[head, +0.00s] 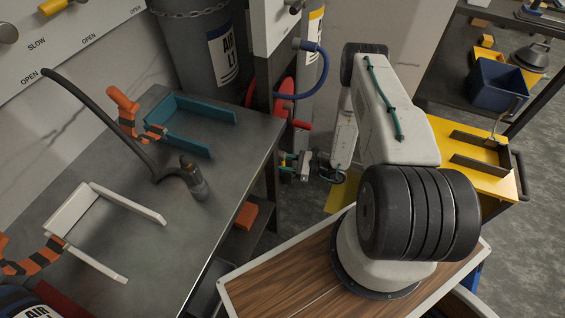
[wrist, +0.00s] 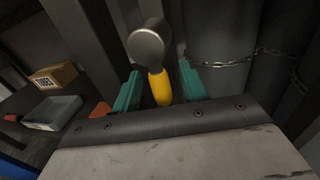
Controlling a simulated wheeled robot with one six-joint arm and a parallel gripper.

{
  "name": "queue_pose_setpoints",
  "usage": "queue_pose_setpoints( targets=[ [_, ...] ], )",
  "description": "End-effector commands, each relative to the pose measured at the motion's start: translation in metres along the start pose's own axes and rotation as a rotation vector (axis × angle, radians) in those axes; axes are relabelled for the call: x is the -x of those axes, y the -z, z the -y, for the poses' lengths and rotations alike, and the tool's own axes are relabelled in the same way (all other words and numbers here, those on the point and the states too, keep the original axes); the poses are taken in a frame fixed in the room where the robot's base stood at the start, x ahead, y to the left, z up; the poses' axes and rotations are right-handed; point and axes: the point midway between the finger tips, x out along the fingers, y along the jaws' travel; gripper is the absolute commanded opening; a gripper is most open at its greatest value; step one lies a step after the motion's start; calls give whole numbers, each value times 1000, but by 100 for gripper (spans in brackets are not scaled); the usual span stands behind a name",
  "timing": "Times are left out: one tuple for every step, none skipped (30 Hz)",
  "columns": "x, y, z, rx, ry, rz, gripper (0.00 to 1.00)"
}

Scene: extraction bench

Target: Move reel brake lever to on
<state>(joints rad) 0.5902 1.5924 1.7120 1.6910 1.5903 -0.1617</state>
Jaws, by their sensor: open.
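In the wrist view, a yellow handle (wrist: 160,90) with a rounded grey metal head (wrist: 148,43) shows between the fingers of my gripper (wrist: 158,91). It may be the reel brake lever; no label marks it. The two teal fingers stand apart on either side of the handle, and I see no contact. In the head view, my gripper (head: 289,161) is beyond the bench's right edge, beside the dark post and below a red part (head: 284,100) that may belong to the reel. The lever cannot be made out there, and no on marking is readable.
The grey bench (head: 145,235) at left holds a teal bracket (head: 205,110), a white bracket (head: 130,205) and a black hose (head: 110,120). A blue hose (head: 322,70) loops above my gripper. A yellow cart (head: 460,150) stands at right. Chained cylinders (wrist: 220,45) stand behind the fingers.

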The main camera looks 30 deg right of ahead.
Motion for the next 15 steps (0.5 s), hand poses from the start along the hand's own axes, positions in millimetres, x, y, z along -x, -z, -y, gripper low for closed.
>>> queue_pose_setpoints(
  targets=[
    [-2,0,0,0,-2,0,43],
    [-3,0,0,0,-1,0,43],
    [-4,0,0,0,-1,0,43],
    [-4,0,0,0,0,0,43],
    [-4,0,0,0,0,0,43],
    [-4,0,0,0,0,0,43],
    [-3,0,0,0,0,0,43],
    [-3,0,0,0,0,0,43],
    [-3,0,0,0,0,0,40],
    [-3,0,0,0,0,0,32],
    [-3,0,0,0,0,0,24],
    [-3,0,0,0,0,0,12],
    [-3,0,0,0,0,0,4],
    [-3,0,0,0,0,0,1],
    [-3,0,0,0,0,0,1]
  ],
)
